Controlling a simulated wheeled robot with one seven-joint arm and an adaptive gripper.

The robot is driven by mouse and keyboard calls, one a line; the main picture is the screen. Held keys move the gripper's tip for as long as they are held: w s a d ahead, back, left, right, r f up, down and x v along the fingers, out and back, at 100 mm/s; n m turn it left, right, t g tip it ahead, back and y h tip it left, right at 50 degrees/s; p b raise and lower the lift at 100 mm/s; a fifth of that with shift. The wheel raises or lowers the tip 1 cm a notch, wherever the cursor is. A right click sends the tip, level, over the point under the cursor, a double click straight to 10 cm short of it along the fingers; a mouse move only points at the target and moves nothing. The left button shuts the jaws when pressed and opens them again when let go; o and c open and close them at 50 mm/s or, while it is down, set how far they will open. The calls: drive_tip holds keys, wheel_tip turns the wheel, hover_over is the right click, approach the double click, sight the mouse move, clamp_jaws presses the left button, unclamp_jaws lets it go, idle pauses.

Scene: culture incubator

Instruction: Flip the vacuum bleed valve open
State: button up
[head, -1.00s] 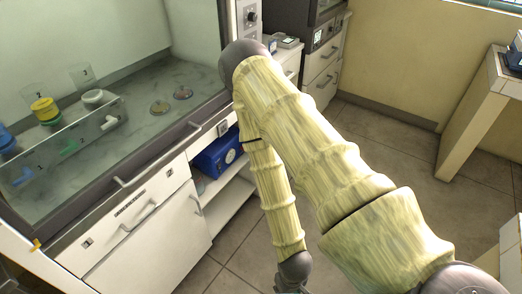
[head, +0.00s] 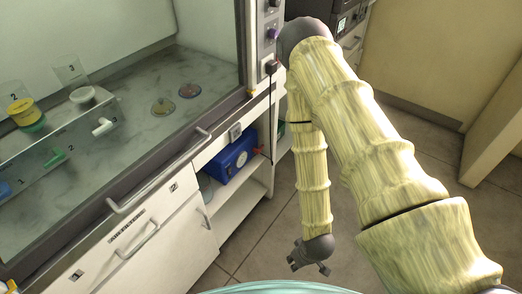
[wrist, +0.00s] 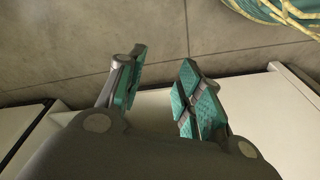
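My gripper (head: 311,268) hangs low over the floor, to the right of the shelf and below the unit, apart from everything. In the wrist view my gripper (wrist: 158,92) shows two teal-padded fingers spread apart with nothing between them. The unit is not recognisable in the wrist view.
The hood's worktop (head: 135,90) holds two dishes and several cups. White, green and blue tap-like fittings show near its front glass. A handle bar (head: 160,172) juts from the hood's front edge. The tiled floor (head: 262,250) around my gripper is clear.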

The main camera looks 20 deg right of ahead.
drive_tip(key=w+d+f+n+t+y+b, duration=0.15)
drive_tip(key=w+f+b, duration=0.25)
drive_tip(key=w, duration=0.4)
drive_tip(key=w+d+f+n+t+h+b, duration=0.1)
drive_tip(key=w+f+n+t+b, duration=0.25)
drive_tip(key=w, duration=0.35)
drive_tip(key=n+t+y+b, duration=0.7)
drive_tip(key=n+y+b, duration=0.3)
drive_tip(key=n+b, duration=1.45)
approach(263, 146)
drive_tip(key=shift+w+a+f+m+b, duration=0.2)
drive_tip(key=shift+w+a+m+b, duration=0.25)
drive_tip(key=shift+w+a+b, duration=0.75)
drive_tip(key=shift+w+a+f+m+b, duration=0.15)
drive_tip(key=shift+w+a+m+b, duration=0.3)
drive_tip(key=shift+w+a+b, duration=0.7)
drive_tip(key=shift+w+a+f+m+b, duration=0.2)
drive_tip(key=shift+w+a+m+b, duration=0.4)
drive_tip(key=shift+w+b, duration=0.95)
drive_tip(key=shift+a, duration=0.15)
clamp_jaws()
